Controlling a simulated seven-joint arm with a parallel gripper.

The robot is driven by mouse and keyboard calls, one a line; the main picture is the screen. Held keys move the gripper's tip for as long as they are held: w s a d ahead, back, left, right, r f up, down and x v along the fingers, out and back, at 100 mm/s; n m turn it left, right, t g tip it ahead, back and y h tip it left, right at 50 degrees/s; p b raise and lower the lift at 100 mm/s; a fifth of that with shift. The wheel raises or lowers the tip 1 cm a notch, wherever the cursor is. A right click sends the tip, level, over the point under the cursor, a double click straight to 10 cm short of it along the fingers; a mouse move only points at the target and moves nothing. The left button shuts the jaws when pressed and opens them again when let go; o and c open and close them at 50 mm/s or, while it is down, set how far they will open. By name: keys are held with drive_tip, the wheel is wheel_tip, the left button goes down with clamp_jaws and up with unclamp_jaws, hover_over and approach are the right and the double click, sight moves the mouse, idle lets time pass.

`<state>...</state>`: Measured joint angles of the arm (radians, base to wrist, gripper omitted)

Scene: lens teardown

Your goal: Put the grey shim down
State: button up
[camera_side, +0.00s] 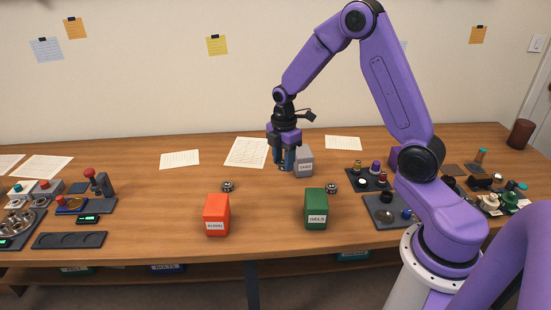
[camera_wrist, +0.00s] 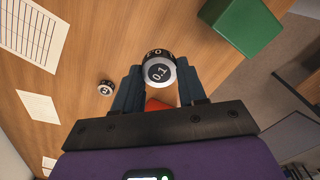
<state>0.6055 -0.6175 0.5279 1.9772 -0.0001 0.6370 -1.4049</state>
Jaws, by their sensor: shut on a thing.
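My gripper (camera_side: 282,165) hangs low over the middle of the table, close to the left of a grey box (camera_side: 304,161). I take this to be the grey shim. In the side view the shim is too small and covered to make out, and I cannot tell whether it touches the table.
A red box (camera_side: 216,215) and a green box (camera_side: 316,208) stand nearer the front. Small round parts (camera_side: 228,186) (camera_side: 331,187) lie near them; one shows in the wrist view (camera_wrist: 105,88). Paper sheets (camera_side: 247,152) lie behind. Trays (camera_side: 70,240) fill both sides.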

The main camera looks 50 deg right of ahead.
drive_tip(key=shift+s+d+r, duration=0.1)
drive_tip(key=shift+s+r, duration=0.05)
drive_tip(key=shift+s, duration=0.1)
drive_tip(key=s+d+n, duration=0.1)
drive_tip(key=s+d, duration=0.2)
drive_tip(key=d, duration=1)
drive_tip(key=s+d+n, duration=0.1)
drive_tip(key=s+d, duration=0.3)
drive_tip(key=d, duration=0.8)
hover_over(331, 150)
wheel_tip(331, 150, down, 10)
drive_tip(key=shift+a+r, duration=0.1)
drive_tip(key=shift+r, duration=0.1)
drive_tip(key=shift+f, duration=1.55)
drive_tip(key=shift+f, duration=0.15)
drive_tip(key=o, duration=1)
drive_tip(key=shift+o, duration=0.2)
